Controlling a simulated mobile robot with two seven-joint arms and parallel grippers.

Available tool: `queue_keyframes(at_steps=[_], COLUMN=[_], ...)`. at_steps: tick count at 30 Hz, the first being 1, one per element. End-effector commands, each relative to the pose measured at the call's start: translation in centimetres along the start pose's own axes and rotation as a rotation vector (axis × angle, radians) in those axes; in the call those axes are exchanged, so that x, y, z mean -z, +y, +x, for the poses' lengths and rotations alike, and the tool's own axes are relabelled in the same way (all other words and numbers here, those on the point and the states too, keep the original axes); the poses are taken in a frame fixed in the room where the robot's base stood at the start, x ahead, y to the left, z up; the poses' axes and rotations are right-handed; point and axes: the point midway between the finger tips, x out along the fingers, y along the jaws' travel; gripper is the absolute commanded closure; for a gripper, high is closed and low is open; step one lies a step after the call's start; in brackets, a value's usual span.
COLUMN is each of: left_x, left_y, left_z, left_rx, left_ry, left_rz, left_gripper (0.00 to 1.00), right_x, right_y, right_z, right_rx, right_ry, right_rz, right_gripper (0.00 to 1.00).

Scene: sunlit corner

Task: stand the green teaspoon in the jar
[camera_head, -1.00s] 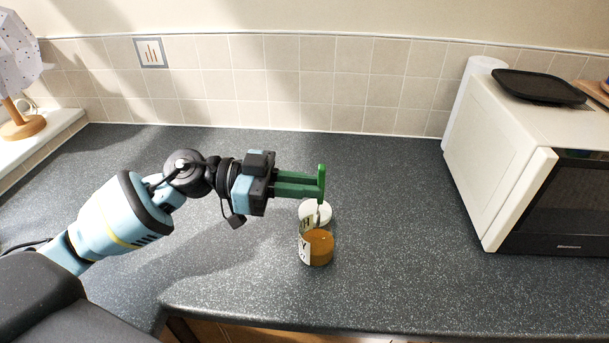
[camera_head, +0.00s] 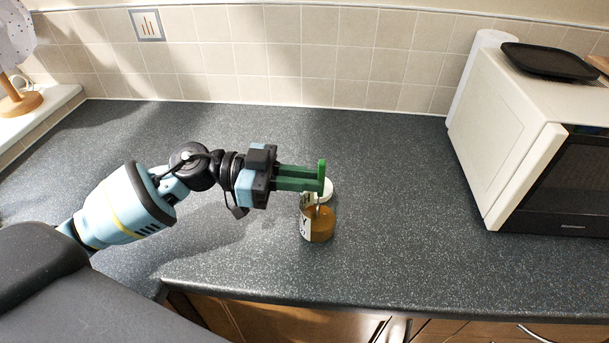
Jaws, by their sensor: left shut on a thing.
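The green teaspoon (camera_head: 321,174) is upright, its green handle at the top and a metal lower part below. My left gripper (camera_head: 303,179) is shut on the handle, coming from the left. The jar (camera_head: 318,226) stands on the worktop directly below, glass with a pale label on its left side and amber contents. The spoon's metal end overlaps the jar's mouth in the picture; how deep it is inside I cannot tell. My right gripper is out of view.
A white round lid (camera_head: 327,188) lies on the dark worktop (camera_head: 400,215) just behind the jar. A white microwave (camera_head: 510,135) with a black tray (camera_head: 548,62) on top stands at the right, beside a paper roll (camera_head: 474,75). The worktop's front edge is near.

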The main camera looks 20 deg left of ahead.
Motion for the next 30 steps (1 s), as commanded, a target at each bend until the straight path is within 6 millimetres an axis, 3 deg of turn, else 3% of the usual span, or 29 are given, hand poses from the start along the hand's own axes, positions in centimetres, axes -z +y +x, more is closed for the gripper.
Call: queue_keyframes(at_steps=[2,3,9,20,30], left_x=[0.0,0.0,0.0,-0.2,-0.4], left_y=[0.0,0.0,0.0,0.0,0.0], left_z=[0.0,0.0,0.0,-0.8,-5.9], left_rx=[0.0,0.0,0.0,0.001,0.002], left_ry=[0.0,0.0,0.0,-0.003,-0.006], left_rz=[0.0,0.0,0.0,-0.002,-0.004], left_gripper=[1.0,0.85,0.62,0.62,0.62], right_x=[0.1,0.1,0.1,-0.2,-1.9], right_y=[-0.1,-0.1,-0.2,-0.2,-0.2], right_z=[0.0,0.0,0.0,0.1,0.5], right_rx=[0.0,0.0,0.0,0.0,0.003], right_ry=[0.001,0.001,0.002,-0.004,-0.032], right_rz=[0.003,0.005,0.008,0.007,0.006], right_gripper=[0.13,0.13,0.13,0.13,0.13])
